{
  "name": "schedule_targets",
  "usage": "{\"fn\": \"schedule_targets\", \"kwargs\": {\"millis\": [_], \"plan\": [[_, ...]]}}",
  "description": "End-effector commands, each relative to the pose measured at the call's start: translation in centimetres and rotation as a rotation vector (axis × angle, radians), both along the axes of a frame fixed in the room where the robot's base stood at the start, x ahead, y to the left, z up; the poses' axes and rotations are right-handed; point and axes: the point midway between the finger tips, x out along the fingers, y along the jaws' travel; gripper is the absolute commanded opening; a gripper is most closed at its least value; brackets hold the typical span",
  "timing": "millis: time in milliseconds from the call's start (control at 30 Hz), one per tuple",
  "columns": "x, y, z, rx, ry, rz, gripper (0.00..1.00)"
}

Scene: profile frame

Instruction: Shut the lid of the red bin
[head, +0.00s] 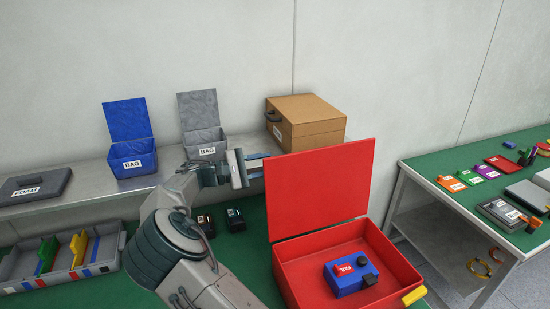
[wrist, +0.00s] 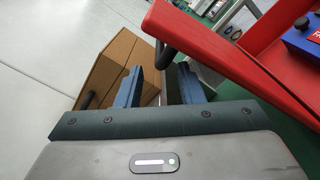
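The red bin (head: 350,238) stands on the green bench top with its lid (head: 318,190) raised upright along its far left side. A blue box-shaped device (head: 345,282) with black parts lies inside the bin. My gripper (head: 255,164) is behind and left of the raised lid, near its left edge. In the wrist view, my gripper (wrist: 160,82) has its two fingers apart with nothing between them. The red lid (wrist: 225,45) shows just right of the fingers there; whether they touch it I cannot tell.
A brown case (head: 305,120) stands on the back shelf beyond my gripper. Open blue (head: 130,158) and grey (head: 207,145) boxes stand left of it. Two small black items (head: 235,220) lie left of the bin, and a grey divided tray (head: 60,262) sits far left.

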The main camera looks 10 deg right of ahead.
Motion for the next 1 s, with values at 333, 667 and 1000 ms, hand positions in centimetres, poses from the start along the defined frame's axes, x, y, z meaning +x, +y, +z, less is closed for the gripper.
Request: {"fn": "schedule_targets", "kwargs": {"millis": [333,667,1000], "plan": [[0.7,-3.5,0.0,-0.001,0.001,-0.001,0.34],[0.7,-3.6,-0.1,-0.001,0.0,-0.001,0.18],[0.7,-3.6,0.2,-0.001,-0.003,-0.001,0.0]]}}
